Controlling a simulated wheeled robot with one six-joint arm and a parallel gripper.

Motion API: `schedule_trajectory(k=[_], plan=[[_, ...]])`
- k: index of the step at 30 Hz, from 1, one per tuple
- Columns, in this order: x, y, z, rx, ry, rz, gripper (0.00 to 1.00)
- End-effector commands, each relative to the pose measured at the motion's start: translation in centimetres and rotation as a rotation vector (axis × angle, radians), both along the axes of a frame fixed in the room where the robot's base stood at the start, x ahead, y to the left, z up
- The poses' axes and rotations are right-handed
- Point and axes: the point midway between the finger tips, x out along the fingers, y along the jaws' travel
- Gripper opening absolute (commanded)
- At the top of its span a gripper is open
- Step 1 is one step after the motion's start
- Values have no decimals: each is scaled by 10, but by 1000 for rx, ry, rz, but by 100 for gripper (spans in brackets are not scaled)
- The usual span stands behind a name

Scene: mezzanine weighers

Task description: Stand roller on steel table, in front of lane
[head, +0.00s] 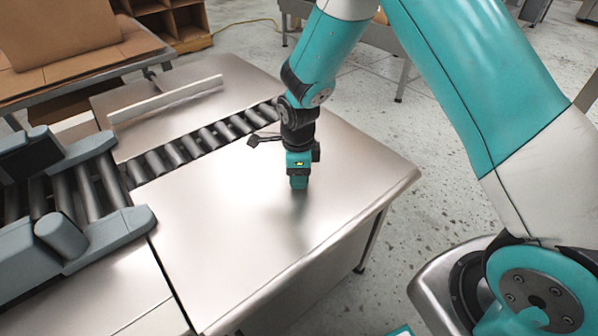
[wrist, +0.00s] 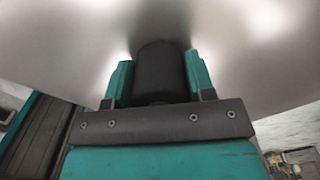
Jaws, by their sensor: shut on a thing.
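The roller (wrist: 161,72) is a dark, short cylinder, seen in the wrist view between the two teal fingers of my gripper (wrist: 160,82). My gripper is shut on it. In the head view my gripper (head: 298,180) points down over the steel table (head: 225,235), right of the lane's end, and hides the roller. I cannot tell whether the roller touches the table top. The lane (head: 190,148) is a strip of grey rollers set into the table, running from the grey machine at left up toward the table's far edge.
A grey machine with thick rollers (head: 75,190) stands at the left. A pale raised rail (head: 165,98) lies beyond the lane. A cardboard box (head: 60,35) sits on a bench at the back left. The table top in front of the lane is clear around my gripper.

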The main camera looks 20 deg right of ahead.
Motion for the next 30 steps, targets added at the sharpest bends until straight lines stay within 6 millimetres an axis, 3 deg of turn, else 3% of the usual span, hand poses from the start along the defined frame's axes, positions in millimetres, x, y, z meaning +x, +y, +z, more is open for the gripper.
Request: schedule_trajectory(k=[3, 4, 7, 18, 30], plan=[[0, 0, -3, 0, 0, 0, 24], [0, 0, -3, 0, 0, 0, 54], [0, 0, -3, 0, 0, 0, 75], [0, 0, 6, 0, -1, 0, 75], [1, 0, 88, 1, -4, 0, 75]])
